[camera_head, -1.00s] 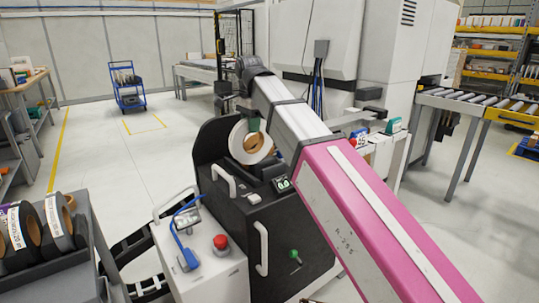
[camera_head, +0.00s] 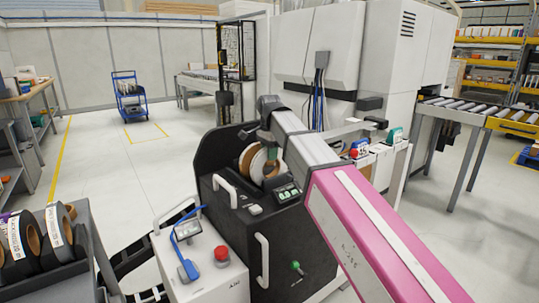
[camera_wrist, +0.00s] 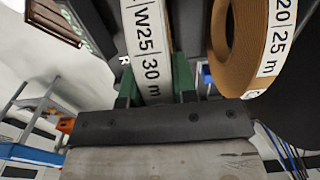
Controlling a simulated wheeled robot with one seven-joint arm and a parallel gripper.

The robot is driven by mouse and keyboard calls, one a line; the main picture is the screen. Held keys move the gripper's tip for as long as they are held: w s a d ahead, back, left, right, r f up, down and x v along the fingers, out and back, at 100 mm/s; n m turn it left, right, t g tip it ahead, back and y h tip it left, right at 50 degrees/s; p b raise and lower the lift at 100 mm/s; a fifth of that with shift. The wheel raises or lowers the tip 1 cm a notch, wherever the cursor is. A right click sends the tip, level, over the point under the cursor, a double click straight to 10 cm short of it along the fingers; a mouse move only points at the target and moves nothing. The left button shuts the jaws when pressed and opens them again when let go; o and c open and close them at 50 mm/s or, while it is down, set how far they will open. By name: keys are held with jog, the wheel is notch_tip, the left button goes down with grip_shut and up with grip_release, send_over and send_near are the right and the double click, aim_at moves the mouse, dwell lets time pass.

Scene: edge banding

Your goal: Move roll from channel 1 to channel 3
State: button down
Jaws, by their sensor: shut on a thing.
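My gripper (camera_wrist: 158,95) is shut on a roll (camera_wrist: 150,45), seen edge-on in the wrist view, with a white label reading "W25 | 30 m" between the green fingers. A second, brown roll (camera_wrist: 222,50) with a "20 | 25 m" label is just right of it, apart from the fingers. In the head view, my gripper (camera_head: 271,146) is at the top of the black feeder (camera_head: 238,205), where a white-faced roll (camera_head: 258,163) and brown material show close together. My arm hides part of the feeder, and I cannot tell which channel the held roll is over.
A small display (camera_head: 288,193) and white handles are on the feeder's front. A white control box (camera_head: 205,270) with a red button stands before it. A rack with dark rolls (camera_head: 40,238) is at the lower left. Open floor (camera_head: 120,180) lies behind it.

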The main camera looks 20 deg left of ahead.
jog(key=shift+f, duration=0.4)
jog(key=c, duration=0.9)
grip_release()
notch_tip(320, 180, up, 13)
jog(key=shift+f, duration=0.2)
